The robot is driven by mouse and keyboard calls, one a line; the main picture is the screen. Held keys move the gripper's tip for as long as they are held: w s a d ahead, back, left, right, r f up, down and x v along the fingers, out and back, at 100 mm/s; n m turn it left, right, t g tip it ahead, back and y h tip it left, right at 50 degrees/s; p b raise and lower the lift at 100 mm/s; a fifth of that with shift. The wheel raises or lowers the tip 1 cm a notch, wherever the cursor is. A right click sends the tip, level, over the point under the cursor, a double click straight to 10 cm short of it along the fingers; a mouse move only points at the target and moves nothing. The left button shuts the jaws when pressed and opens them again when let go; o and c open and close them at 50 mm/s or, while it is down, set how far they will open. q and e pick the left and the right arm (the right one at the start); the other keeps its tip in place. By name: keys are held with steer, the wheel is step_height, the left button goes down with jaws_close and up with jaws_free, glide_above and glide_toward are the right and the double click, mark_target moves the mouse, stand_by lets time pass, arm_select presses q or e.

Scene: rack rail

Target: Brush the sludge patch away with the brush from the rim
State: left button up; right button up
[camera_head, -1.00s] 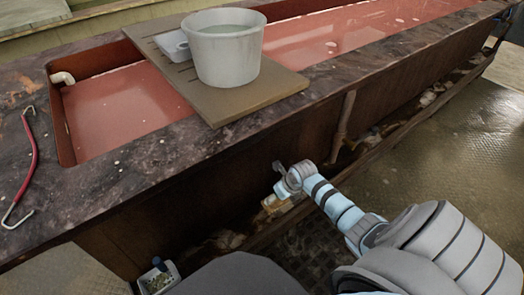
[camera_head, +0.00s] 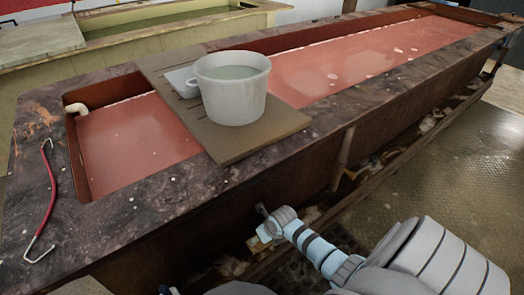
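A long trough with a dark, stained stone-like rim (camera_head: 130,208) runs from the near left to the far right, holding reddish liquid. I cannot make out a brush on the rim in this view. No distinct sludge patch can be told apart from the dark stains and pale specks there. A red-handled tool with metal hooked ends (camera_head: 51,190) lies on the rim at the left. My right gripper (camera_head: 263,222) is in front of the trough's near side, below the rim. Its fingers are too small to read.
A brown board (camera_head: 232,152) lies across the trough, bearing a whitish bucket (camera_head: 234,100) of greenish liquid and a small white dish (camera_head: 181,82). A pale pipe elbow (camera_head: 76,108) sits at the left inner end. A yellowish trough (camera_head: 140,45) stands behind. Open floor (camera_head: 450,160) lies at right.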

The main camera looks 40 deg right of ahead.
step_height(320, 180, up, 2)
steer(key=shift+d+r+p, duration=0.1)
steer(key=shift+r+p, duration=0.15)
steer(key=shift+p, duration=0.1)
step_height(320, 180, up, 2)
steer(key=shift+r+p, duration=0.1)
steer(key=shift+p, duration=1.05)
steer(key=shift+r+p, duration=1.55)
steer(key=shift+p, duration=0.05)
